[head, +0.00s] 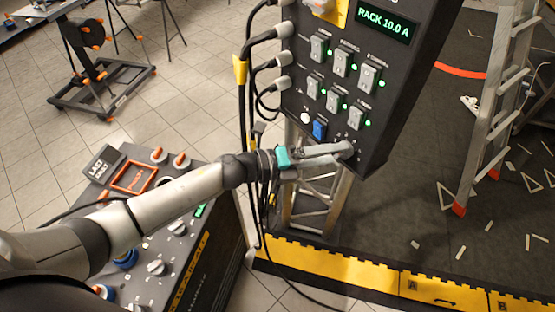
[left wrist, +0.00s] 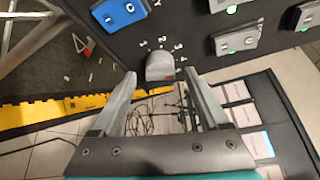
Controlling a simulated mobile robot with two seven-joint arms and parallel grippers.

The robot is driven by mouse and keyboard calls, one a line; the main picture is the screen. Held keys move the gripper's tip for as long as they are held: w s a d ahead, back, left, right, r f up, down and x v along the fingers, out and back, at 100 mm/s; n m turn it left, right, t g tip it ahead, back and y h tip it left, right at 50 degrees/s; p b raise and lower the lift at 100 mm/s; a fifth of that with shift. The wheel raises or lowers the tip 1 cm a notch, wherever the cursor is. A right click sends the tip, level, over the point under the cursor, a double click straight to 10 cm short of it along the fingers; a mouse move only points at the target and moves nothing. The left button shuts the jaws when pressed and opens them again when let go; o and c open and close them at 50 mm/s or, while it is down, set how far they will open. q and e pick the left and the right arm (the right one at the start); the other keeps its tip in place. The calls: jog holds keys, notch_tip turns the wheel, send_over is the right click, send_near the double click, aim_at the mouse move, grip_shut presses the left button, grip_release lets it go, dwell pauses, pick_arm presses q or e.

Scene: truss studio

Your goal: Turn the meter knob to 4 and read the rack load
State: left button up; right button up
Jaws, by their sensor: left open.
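The meter knob (left wrist: 160,66) is a small grey knob low on the dark rack panel (head: 375,150), with white digits 1 to 4 around it. Which digit it points to cannot be told. My left gripper (left wrist: 160,78) is open, with one finger on each side of the knob; whether they touch it is unclear. In the head view my left gripper (head: 325,153) reaches the panel's lower edge, and its fingers partly hide the knob. The green display (head: 383,22) at the panel's top reads RACK 10.0 A. My right gripper is not in view.
Several grey switches (head: 341,64) with lit green lamps and a blue switch (head: 319,129) sit above the knob. Black cables (head: 263,75) plug into the panel's left side. A control desk (head: 222,222) stands below my left arm. A ladder (head: 490,110) stands at right.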

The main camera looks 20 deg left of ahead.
pick_arm(q)
jog(key=b+v, duration=0.1)
jog(key=v, duration=1.2)
jog(key=shift+a+b, duration=0.15)
jog(key=shift+b, duration=0.15)
